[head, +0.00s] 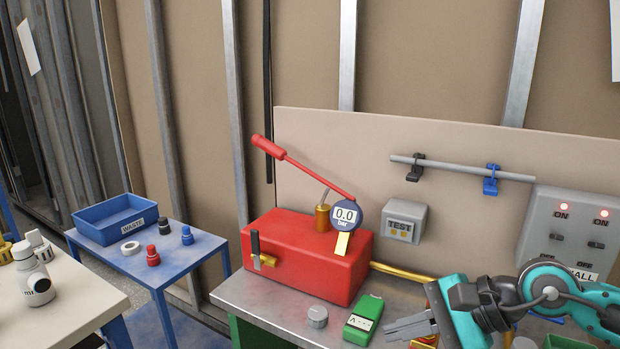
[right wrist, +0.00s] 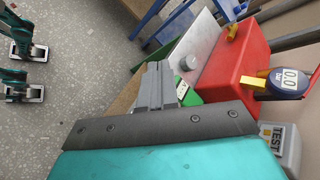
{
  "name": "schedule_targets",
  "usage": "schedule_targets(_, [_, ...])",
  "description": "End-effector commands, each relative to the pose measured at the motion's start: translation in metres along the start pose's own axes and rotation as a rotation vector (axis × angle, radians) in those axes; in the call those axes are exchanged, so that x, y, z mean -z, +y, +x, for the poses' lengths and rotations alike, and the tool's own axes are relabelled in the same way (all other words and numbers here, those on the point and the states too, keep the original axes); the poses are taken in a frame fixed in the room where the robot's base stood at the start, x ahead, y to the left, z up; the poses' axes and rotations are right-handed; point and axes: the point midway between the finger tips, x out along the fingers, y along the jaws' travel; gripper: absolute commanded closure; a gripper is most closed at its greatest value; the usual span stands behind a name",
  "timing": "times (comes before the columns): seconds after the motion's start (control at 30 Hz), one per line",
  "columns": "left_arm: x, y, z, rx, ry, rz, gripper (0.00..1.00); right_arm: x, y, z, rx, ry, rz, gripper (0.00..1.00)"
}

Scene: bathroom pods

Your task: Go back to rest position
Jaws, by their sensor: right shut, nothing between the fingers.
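My right gripper (head: 408,327) is at the lower right of the head view, its grey fingers together and empty, pointing left above the metal bench. In the right wrist view the shut fingers (right wrist: 153,86) show past the teal housing, with nothing between them. My left gripper is not in the head view.
A red pump box (head: 300,262) with a lever and a gauge reading 0.0 (head: 345,216) stands on the bench. A green device (head: 363,320) and a grey cap (head: 318,316) lie near my right gripper. A blue waste bin (head: 115,222) sits on the blue table (head: 185,255).

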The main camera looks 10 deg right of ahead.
Motion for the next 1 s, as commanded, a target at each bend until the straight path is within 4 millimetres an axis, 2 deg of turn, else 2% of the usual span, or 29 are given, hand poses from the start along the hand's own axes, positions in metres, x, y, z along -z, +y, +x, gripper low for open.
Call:
schedule_targets(0.03, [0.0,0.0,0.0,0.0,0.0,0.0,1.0,-0.03,-0.007,0.014,0.084,-0.133,0.133,1.0])
schedule_targets(0.13, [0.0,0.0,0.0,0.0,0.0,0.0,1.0,-0.074,-0.031,0.02,0.246,-0.374,0.435,1.0])
schedule_targets(0.2, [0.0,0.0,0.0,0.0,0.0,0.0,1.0,-0.092,-0.048,0.016,0.349,-0.533,0.669,1.0])
schedule_targets(0.3, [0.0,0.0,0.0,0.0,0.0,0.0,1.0,-0.099,-0.07,0.003,0.484,-0.743,1.029,1.0])
schedule_targets(0.37, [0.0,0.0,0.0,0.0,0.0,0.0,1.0,-0.092,-0.079,-0.006,0.56,-0.861,1.258,1.0])
schedule_targets(0.43, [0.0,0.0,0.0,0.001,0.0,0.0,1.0,-0.075,-0.082,-0.016,0.649,-0.985,1.532,1.0])
schedule_targets(0.53, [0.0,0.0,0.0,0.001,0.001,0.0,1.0,-0.04,-0.072,-0.024,0.781,-1.138,1.934,1.0])
schedule_targets(0.63, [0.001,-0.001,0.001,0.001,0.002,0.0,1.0,0.0,-0.042,-0.024,0.929,-1.257,2.342,1.0])
schedule_targets(0.7, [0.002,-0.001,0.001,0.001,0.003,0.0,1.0,0.025,-0.01,-0.02,1.05,-1.316,2.628,1.0])
schedule_targets(0.73, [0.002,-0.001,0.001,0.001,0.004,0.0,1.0,0.034,0.007,-0.017,-1.033,1.244,-2.568,1.0])
schedule_targets(0.83, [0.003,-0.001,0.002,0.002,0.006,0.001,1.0,0.052,0.063,-0.007,-0.956,0.989,-2.27,1.0])
schedule_targets(0.9, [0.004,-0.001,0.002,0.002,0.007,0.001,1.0,0.056,0.099,-0.001,-0.923,0.851,-2.102,1.0])
schedule_targets(1.0, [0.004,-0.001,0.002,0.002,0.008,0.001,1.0,0.053,0.141,0.005,-0.889,0.696,-1.906,1.0])
